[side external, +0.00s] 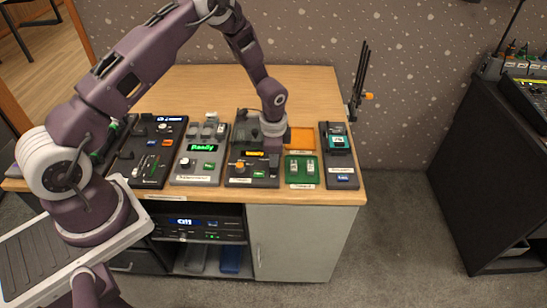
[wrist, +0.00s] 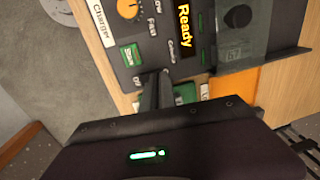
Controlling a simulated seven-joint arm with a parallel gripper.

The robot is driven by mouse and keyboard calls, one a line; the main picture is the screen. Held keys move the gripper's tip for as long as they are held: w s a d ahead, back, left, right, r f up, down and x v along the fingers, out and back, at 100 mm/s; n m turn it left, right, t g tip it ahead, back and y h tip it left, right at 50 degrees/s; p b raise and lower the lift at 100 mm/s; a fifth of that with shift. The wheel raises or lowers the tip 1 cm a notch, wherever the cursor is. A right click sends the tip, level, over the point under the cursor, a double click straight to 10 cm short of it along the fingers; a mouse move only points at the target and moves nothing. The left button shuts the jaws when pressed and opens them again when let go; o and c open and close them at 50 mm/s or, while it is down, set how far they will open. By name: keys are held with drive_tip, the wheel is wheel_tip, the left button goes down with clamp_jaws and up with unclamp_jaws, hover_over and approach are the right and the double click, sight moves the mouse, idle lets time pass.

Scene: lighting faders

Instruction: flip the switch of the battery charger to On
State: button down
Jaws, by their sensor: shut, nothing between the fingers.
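The battery charger (side external: 240,171) is a dark grey panel on the wooden bench, with an orange knob and an amber display. I cannot tell whether the fingertips touch the panel. The switch is not clearly visible and seems hidden by the fingers. In the side view my gripper (side external: 270,147) hides part of the charger.
A panel with a green "Ready" display (side external: 201,147) stands left of the charger. An orange tray (side external: 302,136) and a green tray (side external: 292,180) with white-topped items stand close on its right. A dark device with a teal part (side external: 338,142) stands farther right. Bare wood lies behind the panels.

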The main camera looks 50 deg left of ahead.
sight(274, 170)
drive_tip(key=shift+s+f, duration=0.1)
drive_tip(key=shift+s+d, duration=0.55)
drive_tip(key=shift+d, duration=0.05)
drive_tip(key=shift+r, duration=0.25)
wheel_tip(274, 170, up, 14)
drive_tip(key=s+d, duration=0.1)
drive_tip(key=shift+f, duration=0.15)
drive_tip(key=shift+d, duration=0.1)
drive_tip(key=f, duration=0.4)
drive_tip(key=w+a+f, duration=0.1)
drive_tip(key=f, duration=0.4)
drive_tip(key=w+a+f, duration=0.1)
drive_tip(key=f, duration=0.3)
drive_tip(key=shift+w+a+f, duration=0.1)
drive_tip(key=shift+f, duration=0.3)
